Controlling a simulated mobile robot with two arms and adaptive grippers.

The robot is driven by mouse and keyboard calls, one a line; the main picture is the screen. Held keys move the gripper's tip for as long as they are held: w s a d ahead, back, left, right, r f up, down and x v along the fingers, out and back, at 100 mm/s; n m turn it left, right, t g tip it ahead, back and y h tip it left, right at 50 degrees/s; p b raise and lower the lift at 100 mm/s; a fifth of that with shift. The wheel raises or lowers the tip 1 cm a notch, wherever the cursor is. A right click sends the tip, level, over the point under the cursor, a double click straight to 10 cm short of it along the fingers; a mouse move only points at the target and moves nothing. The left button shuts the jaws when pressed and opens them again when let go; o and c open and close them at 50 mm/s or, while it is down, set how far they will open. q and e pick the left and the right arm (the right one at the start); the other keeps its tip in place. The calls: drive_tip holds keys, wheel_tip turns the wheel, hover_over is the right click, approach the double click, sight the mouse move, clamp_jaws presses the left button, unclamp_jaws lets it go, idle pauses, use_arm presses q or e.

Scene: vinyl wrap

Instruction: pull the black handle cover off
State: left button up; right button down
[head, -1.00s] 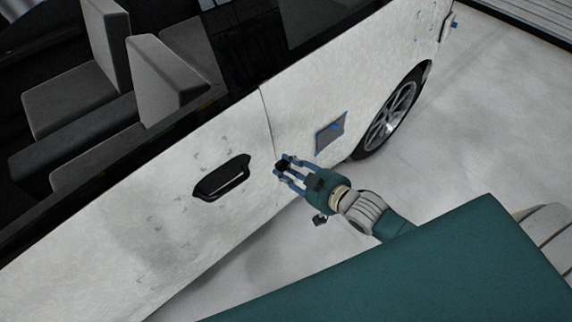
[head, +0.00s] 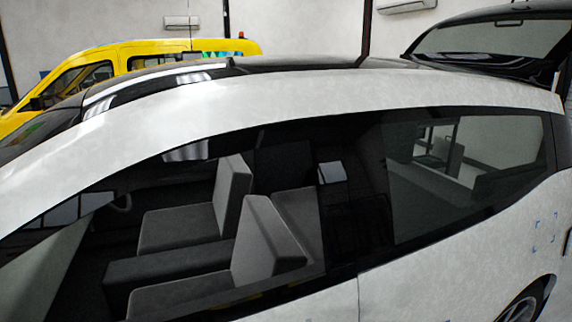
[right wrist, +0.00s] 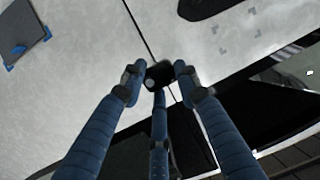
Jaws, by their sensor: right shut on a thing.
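In the right wrist view, my right gripper (right wrist: 159,80) has its blue fingers closed around a small black piece, the handle cover (right wrist: 157,72). The cover is held at the fingertips in front of the white car's side, near a dark panel seam; it appears apart from the handle. Part of the black door handle (right wrist: 205,7) shows at the top edge. In the head view, the white car (head: 330,98) fills the middle; the door handle and both my grippers are out of that view. My left gripper is in neither current view.
A grey square with blue tape (right wrist: 20,30) is on the car's side in the right wrist view. Grey seats (head: 215,215) show through the car window. A yellow van (head: 150,58) stands behind, and the hatch (head: 495,38) is raised at right.

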drive_tip(key=s+a+r+n+g+y+b, duration=0.1)
drive_tip(key=s+a+r+n+g+y, duration=0.3)
drive_tip(key=s+r, duration=0.5)
wheel_tip(320, 180, up, 2)
drive_tip(key=shift+s+a+n+y, duration=0.3)
drive_tip(key=shift+a+n+y, duration=0.2)
drive_tip(key=shift+n+y, duration=0.4)
drive_tip(key=shift+g, duration=0.3)
